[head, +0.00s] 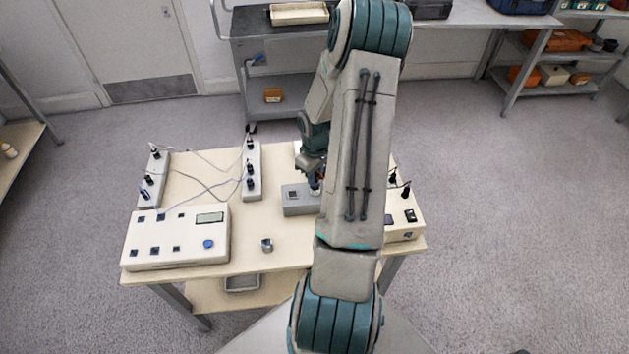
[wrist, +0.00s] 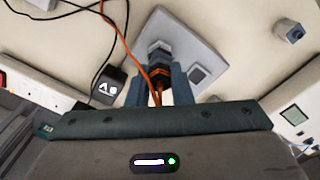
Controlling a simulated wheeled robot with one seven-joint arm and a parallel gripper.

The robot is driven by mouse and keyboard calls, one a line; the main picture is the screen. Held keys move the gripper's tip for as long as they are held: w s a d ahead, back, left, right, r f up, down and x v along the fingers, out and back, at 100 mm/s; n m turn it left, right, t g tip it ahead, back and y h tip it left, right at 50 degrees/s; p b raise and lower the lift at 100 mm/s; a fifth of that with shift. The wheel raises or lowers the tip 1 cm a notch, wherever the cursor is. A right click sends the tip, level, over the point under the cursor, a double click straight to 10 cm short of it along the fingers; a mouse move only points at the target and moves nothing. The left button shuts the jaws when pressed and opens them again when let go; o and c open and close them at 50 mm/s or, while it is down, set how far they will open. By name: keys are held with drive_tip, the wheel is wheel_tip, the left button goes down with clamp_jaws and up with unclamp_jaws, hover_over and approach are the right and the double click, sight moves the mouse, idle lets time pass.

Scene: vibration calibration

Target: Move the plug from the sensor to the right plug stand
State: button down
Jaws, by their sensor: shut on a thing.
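My gripper (wrist: 160,88) is shut on the plug (wrist: 159,71), which has orange and dark parts and an orange cable. In the head view my gripper (head: 314,180) is over the right end of the grey block (head: 300,208), partly hidden by my arm. Two grey strips with upright plugs, apparently the plug stands, are at the left (head: 153,190) and centre (head: 252,187).
A white control box (head: 180,252) with a display fills the table's front left. A small grey cylinder (head: 266,244) stands in front of the block. Thin cables cross between the strips. Another switch box (head: 403,222) is at the right. The front middle of the table is mostly clear.

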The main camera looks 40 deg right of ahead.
drive_tip(key=shift+r, duration=0.45)
idle(0.6)
drive_tip(key=shift+r+p, duration=1.5)
drive_tip(key=shift+r, duration=0.15)
drive_tip(key=shift+w+f, duration=0.1)
drive_tip(key=shift+w+a+f+b, duration=0.15)
drive_tip(key=shift+w+b, duration=0.2)
drive_tip(key=shift+w, duration=0.2)
drive_tip(key=b, duration=0.8)
hover_over(251, 160)
wheel_tip(251, 160, down, 6)
drive_tip(key=shift+s+r, duration=0.1)
drive_tip(key=shift+r, duration=0.05)
drive_tip(key=shift+f+b, duration=0.6)
drive_tip(key=shift+f, duration=0.3)
drive_tip(key=shift+f+b, duration=0.5)
drive_tip(key=shift+f, duration=0.2)
drive_tip(key=shift+f+b, duration=0.75)
drive_tip(key=shift+b, duration=0.3)
